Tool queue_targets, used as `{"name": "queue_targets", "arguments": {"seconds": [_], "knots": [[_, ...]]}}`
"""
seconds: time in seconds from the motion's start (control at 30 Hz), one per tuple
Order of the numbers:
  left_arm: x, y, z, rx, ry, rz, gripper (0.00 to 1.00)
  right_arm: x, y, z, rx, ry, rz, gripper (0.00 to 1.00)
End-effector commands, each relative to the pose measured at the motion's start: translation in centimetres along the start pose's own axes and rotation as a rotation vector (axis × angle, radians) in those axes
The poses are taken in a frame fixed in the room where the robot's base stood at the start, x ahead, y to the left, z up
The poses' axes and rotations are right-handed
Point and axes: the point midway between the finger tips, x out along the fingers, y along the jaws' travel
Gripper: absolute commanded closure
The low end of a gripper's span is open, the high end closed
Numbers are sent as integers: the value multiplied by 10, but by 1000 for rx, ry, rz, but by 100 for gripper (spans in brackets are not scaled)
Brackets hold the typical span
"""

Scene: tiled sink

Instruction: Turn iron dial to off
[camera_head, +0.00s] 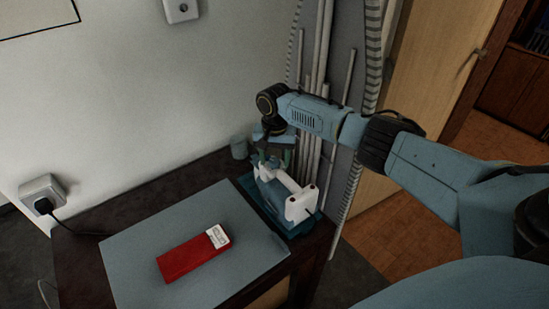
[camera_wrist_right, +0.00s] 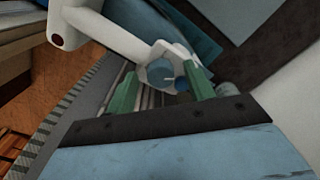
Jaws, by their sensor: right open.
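The white and blue iron (camera_head: 299,205) rests on a dark teal stand at the back right of the table. In the right wrist view the iron's white handle (camera_wrist_right: 112,36) runs in from the upper left. A round blue dial (camera_wrist_right: 160,73) on the iron lies between the two green fingers in that picture. My right gripper (camera_head: 274,161) is at the iron's far end, pointing down. It is open, and its fingers also show in the wrist view (camera_wrist_right: 160,80). I cannot tell whether a finger touches the dial. My left gripper is out of view.
A red box (camera_head: 190,258) with a white label lies on the grey mat (camera_head: 135,260) on the dark table. A small grey-green cup (camera_head: 239,147) stands by the wall behind the iron. A plug sits in the wall socket (camera_head: 43,192). An upright ironing board (camera_head: 345,110) stands behind.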

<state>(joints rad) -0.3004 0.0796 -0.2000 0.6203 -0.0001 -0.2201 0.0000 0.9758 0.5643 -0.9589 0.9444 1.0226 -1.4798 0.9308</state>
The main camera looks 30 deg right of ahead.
Motion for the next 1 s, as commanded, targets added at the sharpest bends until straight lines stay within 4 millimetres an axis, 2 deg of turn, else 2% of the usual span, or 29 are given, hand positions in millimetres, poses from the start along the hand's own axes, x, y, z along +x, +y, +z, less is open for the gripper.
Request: {"name": "queue_targets", "arguments": {"seconds": [0.13,0.4,0.5,0.77,1.0], "knots": [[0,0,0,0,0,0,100,0,0,0,0,0,0,47],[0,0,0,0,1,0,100,0,0,0,0,0,0,82],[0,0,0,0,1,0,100,0,0,0,0,0,0,92],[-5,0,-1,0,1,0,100,-1,0,1,-32,-1,0,92],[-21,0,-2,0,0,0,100,-3,0,1,-161,-4,-1,92]]}}
